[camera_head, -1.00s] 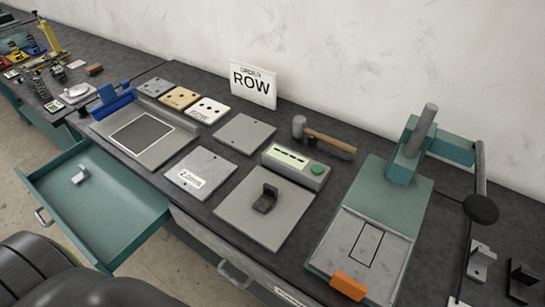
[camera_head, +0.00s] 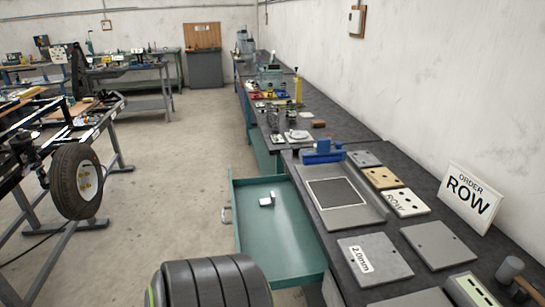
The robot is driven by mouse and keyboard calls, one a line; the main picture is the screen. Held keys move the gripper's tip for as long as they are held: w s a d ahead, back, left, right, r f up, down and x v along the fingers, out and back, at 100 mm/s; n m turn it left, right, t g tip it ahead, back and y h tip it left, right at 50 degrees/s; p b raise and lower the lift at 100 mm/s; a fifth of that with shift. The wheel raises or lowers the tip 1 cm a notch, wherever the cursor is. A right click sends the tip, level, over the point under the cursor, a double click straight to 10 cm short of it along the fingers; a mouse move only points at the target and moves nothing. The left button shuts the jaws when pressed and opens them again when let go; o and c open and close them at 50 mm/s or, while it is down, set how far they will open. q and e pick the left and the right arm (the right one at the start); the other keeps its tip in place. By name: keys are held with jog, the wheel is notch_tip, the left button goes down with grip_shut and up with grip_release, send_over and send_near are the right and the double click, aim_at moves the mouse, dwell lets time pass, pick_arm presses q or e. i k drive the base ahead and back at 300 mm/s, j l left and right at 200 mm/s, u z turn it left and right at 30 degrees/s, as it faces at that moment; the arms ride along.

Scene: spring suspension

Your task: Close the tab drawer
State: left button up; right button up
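The tab drawer, a teal open drawer (camera_head: 250,248), sticks out from the left side of the workbench in the middle of the view. A small light metal tab (camera_head: 267,200) lies inside it. Its pale handle (camera_head: 226,214) is on the front face, at the drawer's left. A dark ribbed part of my own arm (camera_head: 210,283) fills the bottom centre, in front of the drawer's near corner. Neither gripper's fingers show in this view.
The bench (camera_head: 312,229) holds a tray with a dark square (camera_head: 350,215), a blue tool (camera_head: 322,152), several plates and an ORDER ROW sign (camera_head: 468,197). A wheel on a frame (camera_head: 77,181) stands left. The floor (camera_head: 175,170) between is clear.

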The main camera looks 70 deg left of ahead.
aim_at(271, 216)
jog(key=k+j+u, duration=0.1)
jog(key=k+u, duration=0.25)
jog(key=k, duration=0.3)
jog(key=u, duration=1.7)
